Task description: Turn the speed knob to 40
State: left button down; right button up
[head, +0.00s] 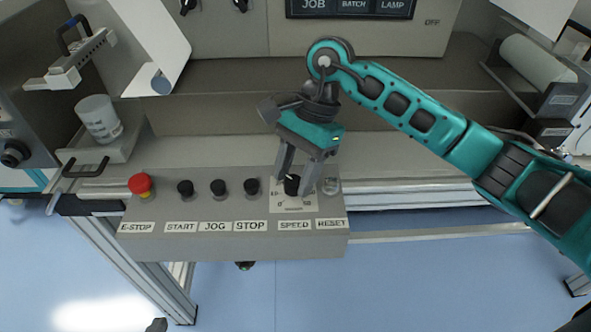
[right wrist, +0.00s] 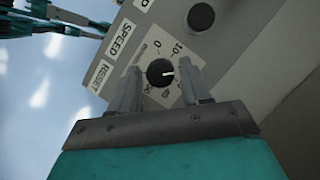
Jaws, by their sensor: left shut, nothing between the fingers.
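The speed knob (head: 291,186) is a black round knob on the white dial plate above the SPEED label of the grey control box. In the right wrist view the knob (right wrist: 158,72) has a white pointer mark aimed toward the right-hand finger. The dial numbers there are partly hidden by that finger. My right gripper (head: 293,188) reaches down over the knob with one finger on each side. In the right wrist view my right gripper (right wrist: 160,66) shows small gaps beside the knob. Only a dark tip of my left gripper (head: 157,325) shows at the bottom edge.
Left of the knob stand the STOP (head: 251,187), JOG (head: 218,188) and START (head: 185,188) buttons and the red E-STOP (head: 140,184). The RESET button (head: 332,186) is close to the gripper's right finger.

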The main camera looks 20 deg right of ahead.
jog(key=c, duration=0.8)
jog(key=shift+o, duration=0.2)
